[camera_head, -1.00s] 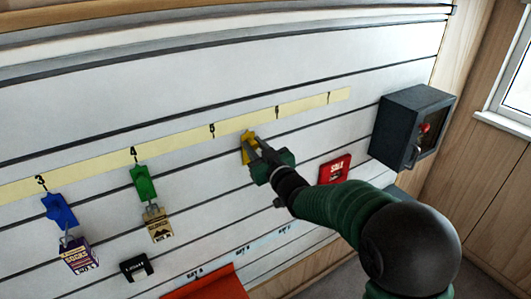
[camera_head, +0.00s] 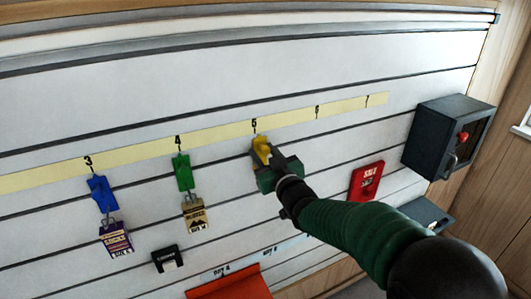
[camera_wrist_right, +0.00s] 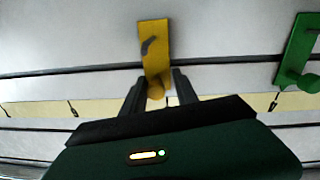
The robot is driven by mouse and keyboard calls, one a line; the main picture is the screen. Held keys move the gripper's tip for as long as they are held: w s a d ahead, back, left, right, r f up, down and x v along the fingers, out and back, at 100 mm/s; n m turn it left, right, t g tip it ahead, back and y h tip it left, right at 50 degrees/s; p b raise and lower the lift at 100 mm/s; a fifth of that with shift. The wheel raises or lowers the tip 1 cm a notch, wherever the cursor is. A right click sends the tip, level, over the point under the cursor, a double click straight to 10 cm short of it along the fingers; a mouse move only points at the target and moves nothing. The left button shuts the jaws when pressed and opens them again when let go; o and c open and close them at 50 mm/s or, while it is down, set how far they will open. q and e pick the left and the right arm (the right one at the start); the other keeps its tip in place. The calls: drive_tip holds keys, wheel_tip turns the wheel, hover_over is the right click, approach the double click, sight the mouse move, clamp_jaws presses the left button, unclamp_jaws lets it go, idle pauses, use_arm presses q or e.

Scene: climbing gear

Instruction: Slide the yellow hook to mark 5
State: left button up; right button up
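The yellow hook (camera_head: 262,147) sits on the slatted wall panel just below mark 5 (camera_head: 254,123) of the pale yellow number strip (camera_head: 215,133). My right gripper (camera_head: 273,160) is at the hook from the lower right, its fingers on either side of the hook's lower part. In the right wrist view the hook (camera_wrist_right: 154,48) stands between the two dark fingers (camera_wrist_right: 158,85), which look closed on it; part of its lower end is hidden by the gripper. My left gripper is not in view.
A green hook (camera_head: 182,172) with a hanging card hangs under mark 4, and a blue hook (camera_head: 101,192) with a socks pack under mark 3. A red sale sign (camera_head: 366,181) and a dark box (camera_head: 440,135) are at right. An orange-red item (camera_head: 232,287) is below.

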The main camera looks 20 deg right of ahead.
drive_tip(key=shift+o, duration=0.5)
drive_tip(key=shift+a+r, duration=0.25)
drive_tip(key=shift+a, duration=0.5)
drive_tip(key=shift+s+d, duration=0.15)
drive_tip(key=shift+d, duration=0.45)
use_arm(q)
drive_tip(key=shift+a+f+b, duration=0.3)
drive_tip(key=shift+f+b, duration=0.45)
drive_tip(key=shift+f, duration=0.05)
use_arm(e)
drive_tip(key=s, duration=1.1)
drive_tip(key=shift+s, duration=0.25)
drive_tip(key=shift+f, duration=0.1)
